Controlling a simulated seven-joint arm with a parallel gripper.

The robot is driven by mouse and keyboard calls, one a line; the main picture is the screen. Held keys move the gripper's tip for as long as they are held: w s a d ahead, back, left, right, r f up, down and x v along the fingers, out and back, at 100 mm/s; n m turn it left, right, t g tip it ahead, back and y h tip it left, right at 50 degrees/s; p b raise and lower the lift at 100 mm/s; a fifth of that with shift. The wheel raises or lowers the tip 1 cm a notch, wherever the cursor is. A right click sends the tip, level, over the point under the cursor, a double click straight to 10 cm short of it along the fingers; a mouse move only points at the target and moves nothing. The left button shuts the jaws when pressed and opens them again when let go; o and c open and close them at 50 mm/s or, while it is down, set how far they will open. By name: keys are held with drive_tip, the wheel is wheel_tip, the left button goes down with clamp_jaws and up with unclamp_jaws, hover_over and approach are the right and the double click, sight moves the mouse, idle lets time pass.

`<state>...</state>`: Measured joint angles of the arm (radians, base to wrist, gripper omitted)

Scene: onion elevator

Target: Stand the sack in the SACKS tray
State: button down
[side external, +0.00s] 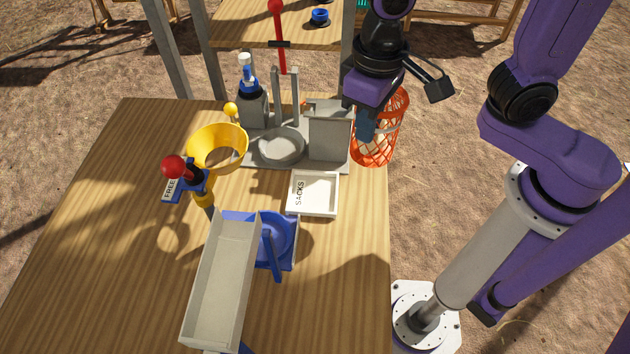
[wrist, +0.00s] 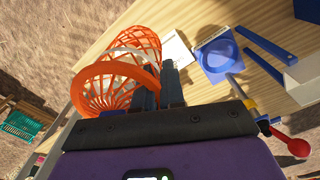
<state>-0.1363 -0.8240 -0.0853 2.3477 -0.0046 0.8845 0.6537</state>
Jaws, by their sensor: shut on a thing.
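The sack (side external: 390,140) is an orange open-mesh net with a pale band inside. It hangs beside the table's right edge in the side view and looks tilted in the wrist view (wrist: 95,88). My gripper (side external: 364,132) is shut on the sack's side; its dark fingers also show in the wrist view (wrist: 172,82). The SACKS tray (side external: 322,209) is a shallow white square tray on the table, with black lettering on its left side. It lies below and left of the sack in the side view. The tray is partly hidden behind the sack in the wrist view (wrist: 180,50).
A grey machine base (side external: 245,162) with a round pan and upright box (side external: 329,135) stands behind the tray. A yellow funnel (side external: 218,147) and a red-knobbed lever (side external: 174,168) are left. A blue round dish (side external: 272,238) and a pale chute (side external: 222,285) are in front.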

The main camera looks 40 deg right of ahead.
drive_tip(key=w+a+f+m, duration=0.1)
drive_tip(key=w+a+f, duration=0.2)
drive_tip(key=f, duration=0.4)
drive_tip(key=w+a+f+m, duration=0.2)
drive_tip(key=w+a+f, duration=0.2)
drive_tip(key=f, duration=0.4)
drive_tip(key=shift+w+a+m, duration=0.25)
drive_tip(key=shift+w+m, duration=0.05)
drive_tip(key=shift+w, duration=0.5)
drive_tip(key=shift+f, duration=0.2)
drive_tip(key=c, duration=1.2)
unclamp_jaws()
wheel_tip(320, 180, up, 12)
drive_tip(key=shift+r, duration=0.15)
